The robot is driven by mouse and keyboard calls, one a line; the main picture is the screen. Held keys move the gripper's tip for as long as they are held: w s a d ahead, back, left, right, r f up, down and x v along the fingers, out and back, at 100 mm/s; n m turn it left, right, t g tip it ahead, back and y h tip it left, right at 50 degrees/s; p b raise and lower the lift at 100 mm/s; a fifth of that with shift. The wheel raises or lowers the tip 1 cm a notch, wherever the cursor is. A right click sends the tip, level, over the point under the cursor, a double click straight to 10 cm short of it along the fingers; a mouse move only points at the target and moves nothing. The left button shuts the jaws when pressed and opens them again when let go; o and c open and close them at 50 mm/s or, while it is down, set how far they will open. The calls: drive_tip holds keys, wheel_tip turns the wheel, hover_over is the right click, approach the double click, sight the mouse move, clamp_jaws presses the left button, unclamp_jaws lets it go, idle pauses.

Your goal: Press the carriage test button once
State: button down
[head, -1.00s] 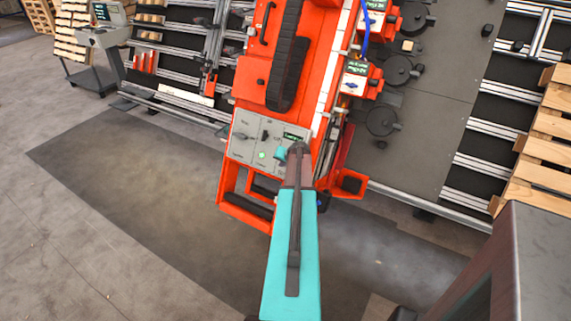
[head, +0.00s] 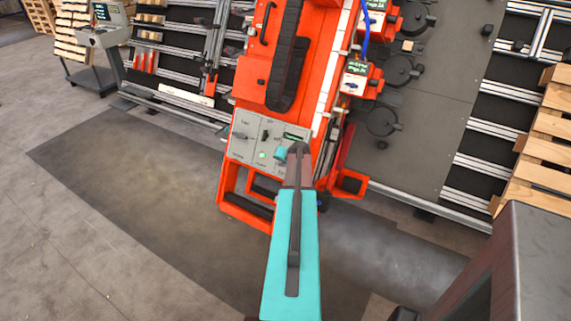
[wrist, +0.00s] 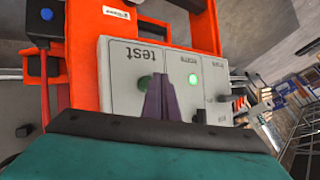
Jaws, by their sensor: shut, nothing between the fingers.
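The grey control panel (head: 241,140) is on the lower end of the orange carriage. In the wrist view the panel (wrist: 122,68) appears upside down, with the word "test" above a dark green round button (wrist: 143,82). My gripper (wrist: 161,78) is shut and empty, its fingertips just right of that button in the wrist view and covering part of its edge. I cannot tell whether they touch it. A brighter green ready light (wrist: 193,79) is to the right.
Orange boxes (head: 361,81) stand along the carriage's right side. Wooden pallets (head: 551,150) are at far right; floor at left is clear.

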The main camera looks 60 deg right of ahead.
drive_tip(key=shift+d+f, duration=0.15)
drive_tip(key=shift+d, duration=0.05)
drive_tip(key=shift+d+b, duration=0.2)
drive_tip(key=shift+b, duration=0.15)
drive_tip(key=shift+d+f+b, duration=0.25)
drive_tip(key=shift+d+b, duration=0.05)
drive_tip(key=shift+d, duration=0.15)
idle(1.3)
drive_tip(key=shift+a, duration=0.15)
idle(0.3)
drive_tip(key=shift+a+r, duration=0.4)
drive_tip(key=shift+a, duration=0.3)
drive_tip(key=shift+a+r, duration=0.1)
drive_tip(key=a, duration=0.1)
drive_tip(key=a+r, duration=0.2)
drive_tip(key=a, duration=0.1)
drive_tip(key=shift+a+r+p, duration=0.1)
drive_tip(key=shift+p, duration=0.2)
idle(0.3)
idle(0.8)
